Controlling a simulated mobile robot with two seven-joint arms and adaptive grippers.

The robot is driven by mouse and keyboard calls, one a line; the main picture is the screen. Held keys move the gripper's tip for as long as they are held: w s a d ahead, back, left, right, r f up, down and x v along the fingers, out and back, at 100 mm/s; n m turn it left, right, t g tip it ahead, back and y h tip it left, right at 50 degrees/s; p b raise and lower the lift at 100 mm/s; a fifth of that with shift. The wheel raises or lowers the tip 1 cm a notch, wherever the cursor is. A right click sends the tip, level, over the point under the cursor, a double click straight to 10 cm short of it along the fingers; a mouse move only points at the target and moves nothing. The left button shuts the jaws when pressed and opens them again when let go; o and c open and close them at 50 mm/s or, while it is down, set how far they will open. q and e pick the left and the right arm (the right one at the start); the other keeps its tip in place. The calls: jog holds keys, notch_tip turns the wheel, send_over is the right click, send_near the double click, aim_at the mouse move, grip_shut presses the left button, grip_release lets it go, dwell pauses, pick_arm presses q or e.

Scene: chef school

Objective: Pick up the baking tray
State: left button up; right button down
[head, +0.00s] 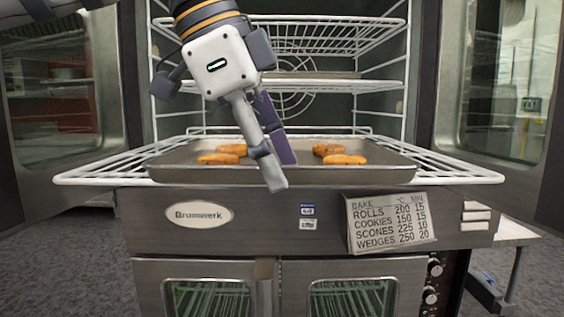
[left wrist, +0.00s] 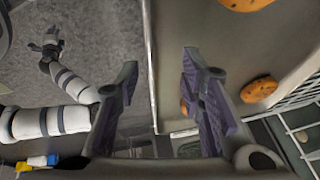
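The baking tray (head: 385,171) is a shallow grey metal pan on the pulled-out white wire rack of the oven. It holds several golden-brown baked pieces (head: 342,159). My left gripper (head: 281,174) points down at the middle of the tray's front rim. One finger is in front of the rim and the other is over the tray's inside. In the left wrist view the gripper (left wrist: 158,64) is open, and the tray's edge (left wrist: 152,75) runs between its fingers with gaps. My right gripper (left wrist: 49,43) shows small in the left wrist view, over the floor; its opening is unclear.
The wire rack (head: 450,172) extends past both sides of the tray. More racks (head: 340,86) are above it inside the oven. Open oven doors (head: 500,90) stand at both sides. A BAKE sign (head: 390,222) leans below the rack. The grey floor (head: 60,245) is clear at left.

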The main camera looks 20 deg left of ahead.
pick_arm(q)
grip_shut()
jog(key=shift+r, duration=0.2)
